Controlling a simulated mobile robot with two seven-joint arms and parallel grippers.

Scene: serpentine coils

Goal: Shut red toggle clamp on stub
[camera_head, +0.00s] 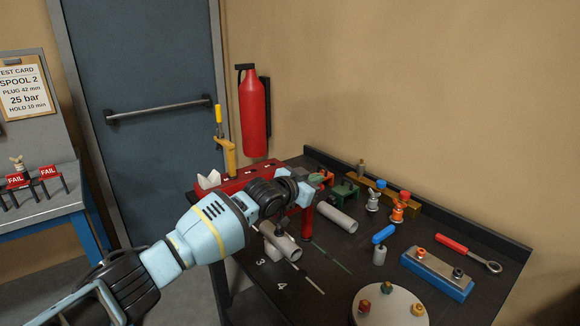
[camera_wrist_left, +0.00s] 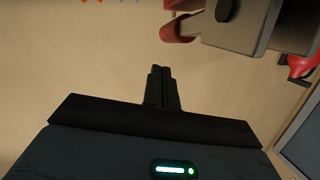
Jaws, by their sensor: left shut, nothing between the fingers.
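My left gripper (camera_head: 309,190) is over the red stand at the back left of the dark bench. In the left wrist view its two fingers (camera_wrist_left: 162,70) are together with nothing between them. A red-tipped grey metal part (camera_wrist_left: 180,26), which looks like part of the red toggle clamp, is just above the fingers there, apart from them in the picture. In the head view my wrist hides most of the clamp area; a little red (camera_head: 325,175) shows beside the gripper. Grey pipe stubs (camera_head: 338,218) lie below. Whether the clamp is open or shut is unclear.
A yellow-handled clamp (camera_head: 225,150) stands upright at the left of the red stand. A fire extinguisher (camera_head: 253,112) hangs behind.

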